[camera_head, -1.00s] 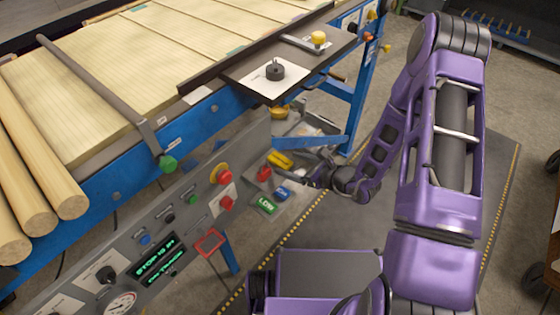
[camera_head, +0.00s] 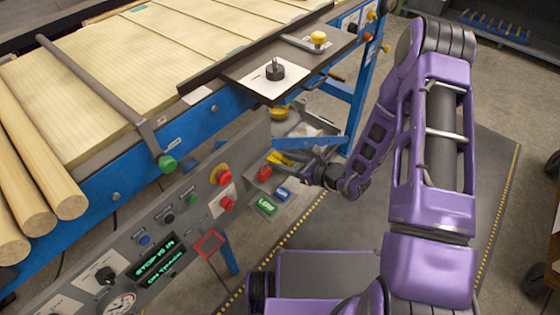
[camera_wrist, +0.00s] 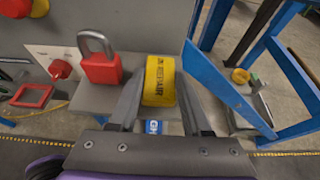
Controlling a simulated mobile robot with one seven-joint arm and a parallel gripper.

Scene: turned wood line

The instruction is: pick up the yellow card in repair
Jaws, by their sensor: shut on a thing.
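The yellow card (camera_wrist: 160,78), lettered IN REPAIR, is between the two fingers of my gripper (camera_wrist: 160,92) in the wrist view. My gripper is shut on it. In the head view the yellow card (camera_head: 280,158) shows only in part, as my gripper (camera_head: 293,162) covers its right side. I cannot tell whether the card is clear of the shelf.
A red padlock (camera_wrist: 101,66) stands just left of the card on the grey shelf. A blue card (camera_head: 283,194) and a green LOW card (camera_head: 267,206) lie nearer. A blue frame leg (camera_wrist: 225,85) is close on the right in the wrist view.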

